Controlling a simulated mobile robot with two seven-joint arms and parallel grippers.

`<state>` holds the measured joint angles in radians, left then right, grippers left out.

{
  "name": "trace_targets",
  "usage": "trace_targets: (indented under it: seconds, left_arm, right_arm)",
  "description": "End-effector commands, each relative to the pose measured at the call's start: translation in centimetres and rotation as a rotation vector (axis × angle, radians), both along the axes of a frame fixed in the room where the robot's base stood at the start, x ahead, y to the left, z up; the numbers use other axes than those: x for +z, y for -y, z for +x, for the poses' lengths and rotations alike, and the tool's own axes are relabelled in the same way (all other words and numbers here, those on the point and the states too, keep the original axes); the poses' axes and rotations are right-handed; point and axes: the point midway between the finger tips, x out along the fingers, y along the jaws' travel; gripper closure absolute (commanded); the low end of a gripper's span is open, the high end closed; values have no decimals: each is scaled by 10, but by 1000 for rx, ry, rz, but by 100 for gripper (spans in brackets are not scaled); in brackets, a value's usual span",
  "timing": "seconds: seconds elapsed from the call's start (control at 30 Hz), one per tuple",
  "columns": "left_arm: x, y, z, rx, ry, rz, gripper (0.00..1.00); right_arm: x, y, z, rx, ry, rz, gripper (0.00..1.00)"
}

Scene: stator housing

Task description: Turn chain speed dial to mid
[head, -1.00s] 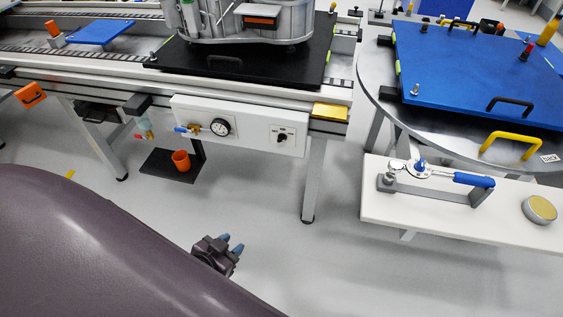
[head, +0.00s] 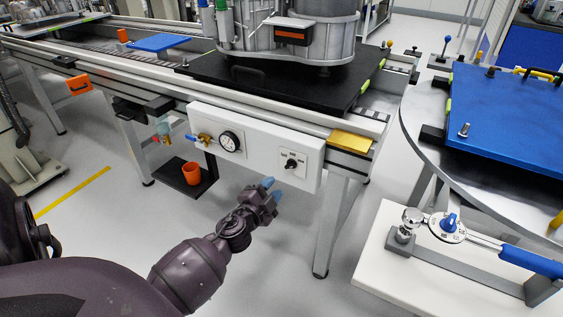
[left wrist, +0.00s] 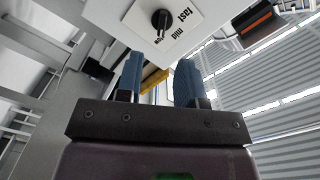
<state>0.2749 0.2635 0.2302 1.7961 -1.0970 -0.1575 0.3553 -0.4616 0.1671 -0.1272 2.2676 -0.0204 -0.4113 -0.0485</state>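The chain speed dial (head: 291,164) is a small black knob on a white label plate, on the front of a white control panel (head: 270,153) under the conveyor edge. In the left wrist view the dial (left wrist: 161,19) shows ahead of the fingers, with "mid" and "fast" readable on its label. My left gripper (head: 272,190) is open and empty, just below and in front of the dial, not touching it. Its two blue fingertips (left wrist: 155,80) stand apart in the left wrist view. My right gripper is not in view.
A pressure gauge (head: 231,141) and a brass valve with a blue handle sit left on the same panel. An orange cup (head: 191,173) stands on a low black shelf. A white bench (head: 376,255) with a blue-handled tool is at the right.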

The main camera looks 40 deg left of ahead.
Motion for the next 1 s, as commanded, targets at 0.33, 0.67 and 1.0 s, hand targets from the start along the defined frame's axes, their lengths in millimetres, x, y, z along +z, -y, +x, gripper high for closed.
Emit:
trace_targets:
  seconds: [0.33,0.67,1.0]
  left_arm:
    - [2,-5,19,-2,13,32,65]
    - [2,-9,39,-3,12,33,65]
    - [1,-15,60,-2,11,32,65]
  right_arm:
    - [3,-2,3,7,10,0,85]
    - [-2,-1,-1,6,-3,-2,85]
    - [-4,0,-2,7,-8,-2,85]
